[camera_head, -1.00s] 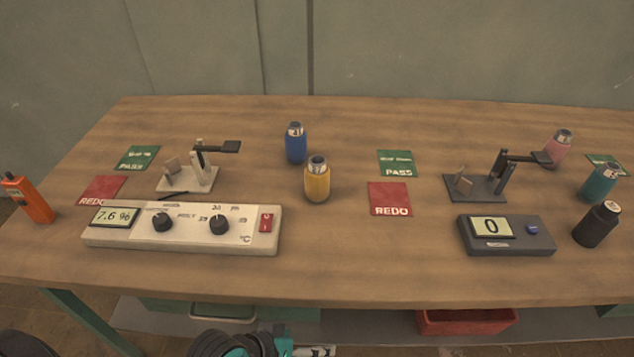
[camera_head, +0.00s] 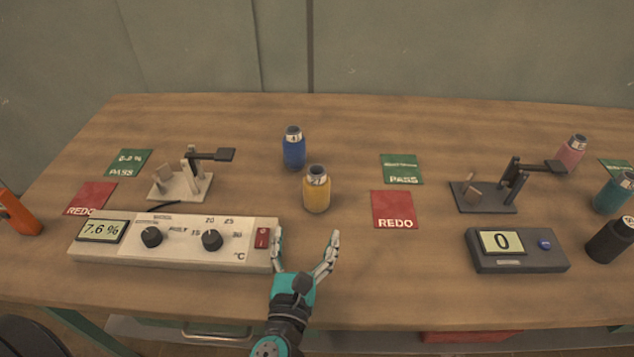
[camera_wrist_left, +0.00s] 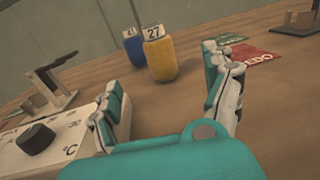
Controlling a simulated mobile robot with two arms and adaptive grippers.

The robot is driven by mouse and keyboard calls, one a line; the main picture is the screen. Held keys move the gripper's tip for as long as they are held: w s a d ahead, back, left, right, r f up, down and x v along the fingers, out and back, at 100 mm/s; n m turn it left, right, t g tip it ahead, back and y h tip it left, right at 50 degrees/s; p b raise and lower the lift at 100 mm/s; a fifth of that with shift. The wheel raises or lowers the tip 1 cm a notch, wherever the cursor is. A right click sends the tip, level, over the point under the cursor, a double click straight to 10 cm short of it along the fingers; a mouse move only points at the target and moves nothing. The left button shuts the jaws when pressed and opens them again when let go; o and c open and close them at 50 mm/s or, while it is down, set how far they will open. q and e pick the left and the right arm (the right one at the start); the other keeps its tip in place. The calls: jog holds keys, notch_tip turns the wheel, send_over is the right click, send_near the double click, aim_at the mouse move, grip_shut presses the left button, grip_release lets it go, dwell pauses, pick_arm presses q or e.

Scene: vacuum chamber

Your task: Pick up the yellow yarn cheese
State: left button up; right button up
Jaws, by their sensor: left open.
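The yellow yarn cheese (camera_head: 316,192) stands upright on the wooden table near the middle, a rounded yellow body with a silvery top. In the left wrist view the yellow yarn cheese (camera_wrist_left: 161,58) shows the number 27 on its top and lies ahead between my fingers. My left gripper (camera_head: 307,240) is open and empty, in front of the yellow cheese and apart from it. Its fingers also show in the left wrist view (camera_wrist_left: 168,95). My right gripper is in neither view.
A blue yarn cheese (camera_head: 293,150) stands close behind the yellow one. A white meter box (camera_head: 180,258) lies left of my gripper. A red REDO card (camera_head: 393,208) and green PASS card (camera_head: 401,168) lie to the right. A dark meter (camera_head: 516,262) stands further right.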

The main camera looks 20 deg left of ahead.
aim_at(316, 186)
pick_arm(q)
jog(key=w, duration=0.1)
jog(key=w+r+p, duration=0.1)
jog(key=w, duration=0.1)
jog(key=shift+a+r, duration=0.15)
jog(key=w, duration=0.2)
jog(key=w+p, duration=0.1)
jog(key=w, duration=0.1)
jog(key=w+a, duration=0.1)
jog(key=w, duration=0.1)
jog(key=shift+w+f+p, duration=0.3)
jog(key=shift+f+p, duration=0.05)
jog(key=shift+f, duration=0.05)
jog(key=shift+w+a+p, duration=0.15)
jog(key=shift+w+a, duration=0.1)
jog(key=shift+w, duration=0.7)
jog(key=shift+w+a+p, duration=0.1)
jog(key=shift+w+a, duration=0.1)
jog(key=shift+w, duration=0.7)
jog(key=shift+w+a+p, duration=0.15)
jog(key=shift+w+a, duration=0.1)
jog(key=shift+w, duration=0.7)
jog(key=shift+c, duration=0.3)
jog(key=c, duration=1.2)
